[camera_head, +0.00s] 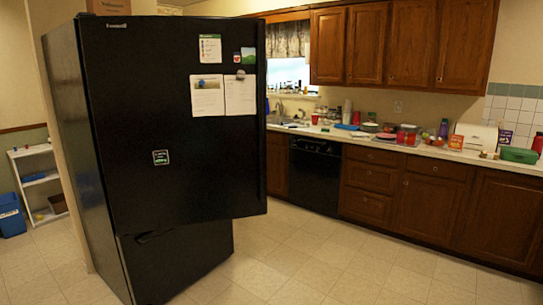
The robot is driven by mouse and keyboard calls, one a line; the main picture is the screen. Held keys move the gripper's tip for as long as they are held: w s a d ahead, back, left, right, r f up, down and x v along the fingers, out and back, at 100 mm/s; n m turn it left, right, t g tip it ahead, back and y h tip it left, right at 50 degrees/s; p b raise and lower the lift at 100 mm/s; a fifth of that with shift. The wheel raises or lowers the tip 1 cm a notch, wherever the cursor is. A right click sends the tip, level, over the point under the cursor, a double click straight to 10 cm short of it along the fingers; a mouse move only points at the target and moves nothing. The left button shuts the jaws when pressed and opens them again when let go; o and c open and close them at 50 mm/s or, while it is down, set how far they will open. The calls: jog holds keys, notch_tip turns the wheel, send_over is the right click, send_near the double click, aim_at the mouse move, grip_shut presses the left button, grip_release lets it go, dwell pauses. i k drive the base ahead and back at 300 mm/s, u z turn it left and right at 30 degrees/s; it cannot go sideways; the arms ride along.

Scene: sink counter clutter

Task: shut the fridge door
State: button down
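A tall black fridge (75,150) stands at the left of the head view. Its upper door (175,135) carries papers and magnets, and its face is turned towards me. The door's free right edge juts out past the lower freezer drawer front (175,258), so the door looks ajar. The drawer front looks shut. The door's hinge side appears to be at the left. The fridge interior is hidden behind the door. My gripper is not in view.
Tiled floor (310,275) is clear in front and to the right. A cluttered counter (445,152) runs along the right over brown cabinets (430,205) and a black dishwasher (313,180). A white shelf (38,178) and blue bin (10,215) stand at far left.

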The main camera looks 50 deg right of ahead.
aim_at(138, 69)
jog(key=z, duration=1.55)
jog(key=i, duration=1.7)
jog(key=u, duration=0.95)
jog(key=i, duration=0.45)
jog(key=u, duration=0.4)
